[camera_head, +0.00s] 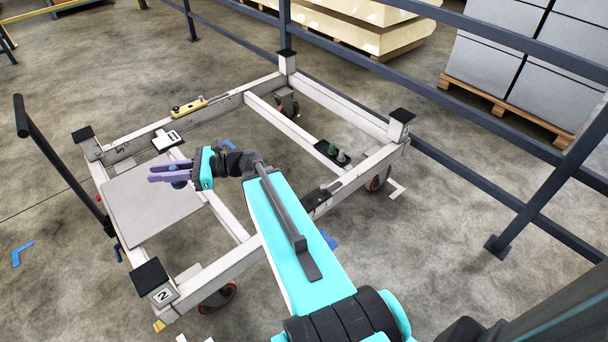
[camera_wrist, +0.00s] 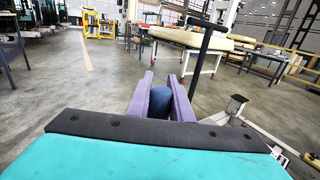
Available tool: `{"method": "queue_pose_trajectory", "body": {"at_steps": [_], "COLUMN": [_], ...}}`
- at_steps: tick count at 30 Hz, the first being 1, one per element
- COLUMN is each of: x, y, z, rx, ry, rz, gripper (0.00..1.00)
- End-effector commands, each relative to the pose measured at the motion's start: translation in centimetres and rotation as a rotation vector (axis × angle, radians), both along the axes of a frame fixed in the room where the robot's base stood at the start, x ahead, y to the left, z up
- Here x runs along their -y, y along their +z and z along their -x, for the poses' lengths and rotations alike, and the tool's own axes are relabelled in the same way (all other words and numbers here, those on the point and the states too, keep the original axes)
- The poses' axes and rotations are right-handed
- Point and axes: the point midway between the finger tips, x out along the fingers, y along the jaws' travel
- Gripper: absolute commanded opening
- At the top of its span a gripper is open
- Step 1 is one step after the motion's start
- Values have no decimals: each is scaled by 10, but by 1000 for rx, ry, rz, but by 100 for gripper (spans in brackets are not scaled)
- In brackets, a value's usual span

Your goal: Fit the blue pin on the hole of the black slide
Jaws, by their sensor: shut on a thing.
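My gripper (camera_head: 153,174) has purple fingers and is over the grey panel at the left of the trolley, in the head view. It is shut on the blue pin (camera_head: 179,184), which shows just below the fingers. In the wrist view the dark blue pin (camera_wrist: 160,103) sits between the two purple fingers (camera_wrist: 161,80); its lower end is hidden. A black part (camera_head: 317,198), perhaps the black slide, lies on the trolley's near rail, right of my arm. My arm partly covers it, and I cannot make out its hole. The pin is well apart from it.
The white trolley frame has a grey panel (camera_head: 135,212), a black holder with green and grey pieces (camera_head: 333,153), a yellow level (camera_head: 189,106) and a white device (camera_head: 167,141). Black-capped posts rise at its corners. Dark railings (camera_head: 480,180) run behind and right.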

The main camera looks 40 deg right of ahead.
Motion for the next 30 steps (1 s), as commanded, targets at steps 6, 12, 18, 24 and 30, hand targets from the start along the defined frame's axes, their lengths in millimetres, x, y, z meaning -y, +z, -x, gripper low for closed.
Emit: {"method": "queue_pose_trajectory", "body": {"at_steps": [6,12,18,24,30], "x": [-7,0,33,85,141], "y": [0,-8,-31,-65,-98], "z": [0,-2,-6,-10,-8], "rx": [1,1,1,1,1], "ry": [9,-2,-53,-134,-219], "rz": [-1,-1,-1,-1,-2], "gripper": [0,0,0,0,0]}}
